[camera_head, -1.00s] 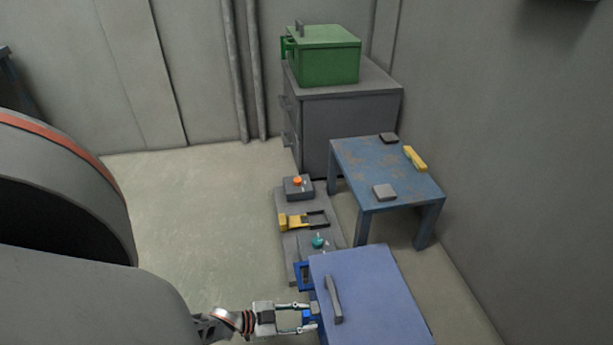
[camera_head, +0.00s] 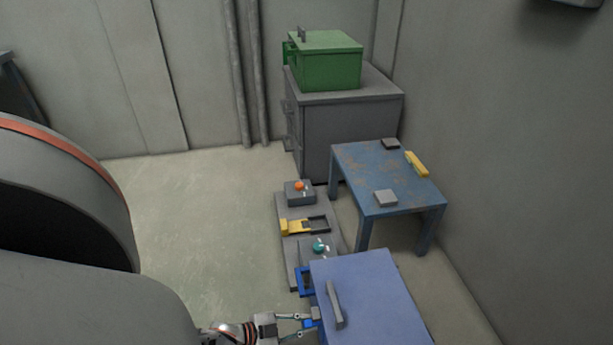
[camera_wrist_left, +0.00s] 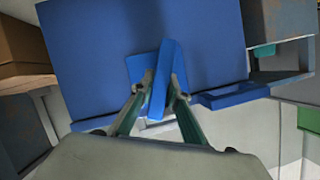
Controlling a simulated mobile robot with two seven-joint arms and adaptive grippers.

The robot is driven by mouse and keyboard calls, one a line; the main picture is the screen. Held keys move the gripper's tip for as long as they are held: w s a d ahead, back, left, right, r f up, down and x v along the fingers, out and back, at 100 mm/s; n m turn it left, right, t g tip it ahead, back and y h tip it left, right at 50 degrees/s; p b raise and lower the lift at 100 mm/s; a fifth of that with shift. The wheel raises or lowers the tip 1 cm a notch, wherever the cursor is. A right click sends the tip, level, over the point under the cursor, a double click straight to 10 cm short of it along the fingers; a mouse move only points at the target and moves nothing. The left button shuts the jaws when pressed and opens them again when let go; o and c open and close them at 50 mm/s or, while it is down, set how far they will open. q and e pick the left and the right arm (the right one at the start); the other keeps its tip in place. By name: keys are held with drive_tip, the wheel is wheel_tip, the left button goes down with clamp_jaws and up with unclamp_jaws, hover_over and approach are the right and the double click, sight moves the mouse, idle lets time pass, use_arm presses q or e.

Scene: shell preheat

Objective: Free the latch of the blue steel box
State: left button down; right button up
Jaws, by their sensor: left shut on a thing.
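The blue steel box (camera_head: 375,300) stands at the bottom of the head view, its lid down. A grey bar handle (camera_head: 335,305) sits on the lid. Its blue latch (camera_head: 316,313) is on the left side, partly hidden by my gripper. In the left wrist view, the blue box (camera_wrist_left: 95,60) fills the upper part, and the latch lever (camera_wrist_left: 163,75) stands slightly tilted in front of a small blue plate. My left gripper (camera_head: 312,322) is shut on this lever, with one finger on each side in the left wrist view (camera_wrist_left: 163,88). My right gripper is not in view.
A floor plinth carries an orange button (camera_head: 299,186), a yellow slider (camera_head: 297,227) and a teal knob (camera_head: 319,246). A worn blue table (camera_head: 370,175) stands right of it. A grey cabinet (camera_head: 345,130) bears a green box (camera_head: 330,65). The floor at left is clear.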

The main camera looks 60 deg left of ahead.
use_arm(q)
drive_tip(key=shift+s+d+f+m+t+y, duration=0.1)
drive_tip(key=shift+m+t+y, duration=0.25)
drive_tip(key=shift+m, duration=0.4)
drive_tip(key=shift+d+m+t+y, duration=0.1)
drive_tip(key=shift+m+t+y, duration=0.15)
drive_tip(key=shift+m+y, duration=0.35)
drive_tip(key=shift+a+m, duration=0.1)
drive_tip(key=shift+m, duration=0.15)
drive_tip(key=c, duration=2)
unclamp_jaws()
drive_tip(key=shift+o, duration=0.2)
drive_tip(key=v, duration=1.2)
drive_tip(key=shift+a, duration=0.1)
